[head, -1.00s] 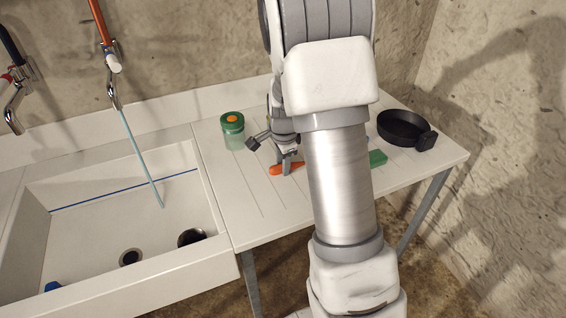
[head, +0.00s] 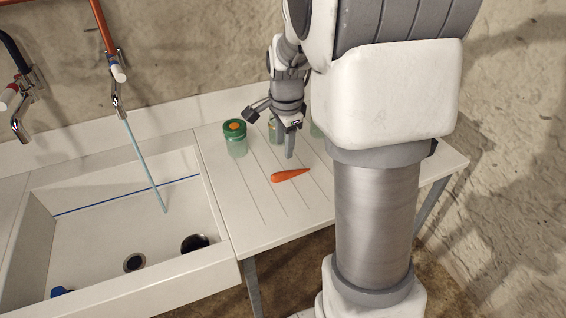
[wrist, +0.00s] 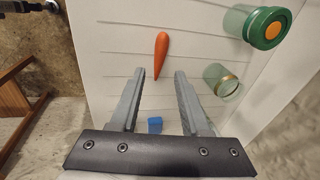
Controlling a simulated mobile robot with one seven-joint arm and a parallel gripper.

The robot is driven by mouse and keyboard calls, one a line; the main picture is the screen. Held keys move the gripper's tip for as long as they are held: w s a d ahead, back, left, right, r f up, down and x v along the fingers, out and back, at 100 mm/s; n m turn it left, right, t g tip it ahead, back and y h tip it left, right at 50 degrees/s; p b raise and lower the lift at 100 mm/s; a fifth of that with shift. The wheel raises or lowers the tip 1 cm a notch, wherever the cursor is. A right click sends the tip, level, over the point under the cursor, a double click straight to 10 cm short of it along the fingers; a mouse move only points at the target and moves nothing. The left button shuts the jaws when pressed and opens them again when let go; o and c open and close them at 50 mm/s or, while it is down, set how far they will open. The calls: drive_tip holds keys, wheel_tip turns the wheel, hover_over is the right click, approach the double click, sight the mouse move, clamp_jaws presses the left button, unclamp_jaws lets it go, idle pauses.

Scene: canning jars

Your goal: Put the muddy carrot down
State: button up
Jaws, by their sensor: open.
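The orange carrot (head: 290,175) lies on the white ribbed drainboard (head: 262,208), to the right of the sink. It also shows in the wrist view (wrist: 161,57), ahead of the fingertips and between their lines. My gripper (head: 290,152) is open and empty above the drainboard, a little behind the carrot in the head view. In the wrist view its two fingers (wrist: 158,75) are spread apart and do not touch the carrot. No mud can be made out on the carrot.
A green-lidded jar (head: 235,138) stands left of my gripper. An open glass jar (wrist: 222,80) is near it. A blue block (wrist: 155,125) shows between the fingers. The sink (head: 110,225) has running water and a dark round object (head: 194,243).

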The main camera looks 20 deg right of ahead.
drive_tip(key=s+a+r+n+t, duration=0.1)
drive_tip(key=s+a+r+n, duration=0.2)
drive_tip(key=s+n, duration=0.2)
drive_tip(key=s+a+r+n+t, duration=0.1)
drive_tip(key=s+a+r+n, duration=0.3)
drive_tip(key=s, duration=0.5)
drive_tip(key=s+a+r+n+t, duration=0.1)
drive_tip(key=s+a+r+n, duration=0.2)
drive_tip(key=s+n, duration=0.4)
drive_tip(key=shift+s+a+r+n+y, duration=0.3)
drive_tip(key=shift+s+n+y, duration=0.1)
drive_tip(key=shift+n, duration=0.3)
drive_tip(key=shift+r+p, duration=0.9)
drive_tip(key=shift+a, duration=0.15)
